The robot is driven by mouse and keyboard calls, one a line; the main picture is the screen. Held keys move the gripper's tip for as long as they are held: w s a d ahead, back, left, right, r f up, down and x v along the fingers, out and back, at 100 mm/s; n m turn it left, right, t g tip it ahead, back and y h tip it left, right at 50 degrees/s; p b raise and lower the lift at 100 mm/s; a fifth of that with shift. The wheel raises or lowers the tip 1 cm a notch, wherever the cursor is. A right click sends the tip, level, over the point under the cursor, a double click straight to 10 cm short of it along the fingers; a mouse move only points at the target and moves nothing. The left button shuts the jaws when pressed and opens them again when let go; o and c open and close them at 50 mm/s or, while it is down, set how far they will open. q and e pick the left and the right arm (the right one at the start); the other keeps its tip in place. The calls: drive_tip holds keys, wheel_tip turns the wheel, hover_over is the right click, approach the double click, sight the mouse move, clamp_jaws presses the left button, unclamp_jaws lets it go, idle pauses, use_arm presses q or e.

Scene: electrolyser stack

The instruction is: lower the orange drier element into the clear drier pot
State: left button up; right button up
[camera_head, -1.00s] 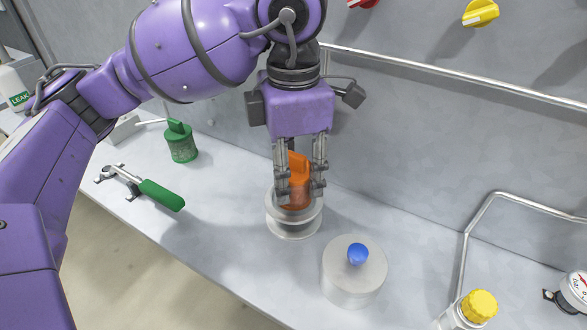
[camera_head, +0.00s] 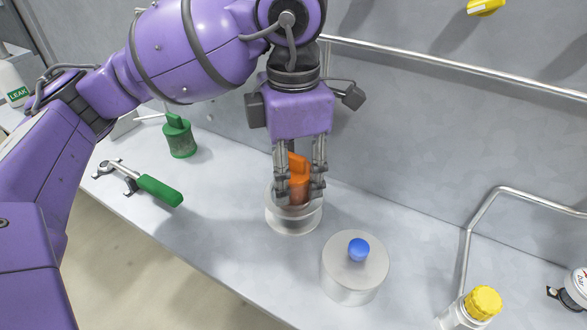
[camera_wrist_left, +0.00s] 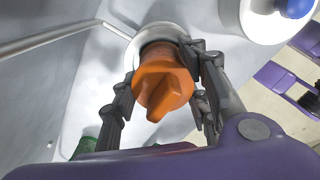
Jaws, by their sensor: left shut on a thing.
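The orange drier element (camera_head: 299,180) is between the fingers of my left gripper (camera_head: 299,192), which is shut on it. In the left wrist view the element (camera_wrist_left: 162,82) shows its ridged top, with the gripper fingers (camera_wrist_left: 165,85) on either side. The clear drier pot (camera_head: 294,221) stands on the bench directly under the gripper. The element's lower end is at or inside the pot's mouth; how deep it sits I cannot tell, as the fingers hide part of the rim. The pot's pale rim (camera_wrist_left: 133,55) shows around the element in the wrist view. My right gripper is not in view.
A round lid with a blue knob (camera_head: 358,250) stands close to the pot's right. A yellow-capped bottle (camera_head: 481,304) and bent pipe (camera_head: 466,240) are at the right. The wall is behind.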

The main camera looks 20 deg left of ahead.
use_arm(q)
drive_tip(key=shift+f, duration=0.25)
drive_tip(key=o, duration=1.3)
drive_tip(key=shift+r, duration=0.15)
wheel_tip(320, 180, up, 12)
drive_tip(key=shift+f, duration=0.1)
drive_tip(key=shift+f, duration=0.1)
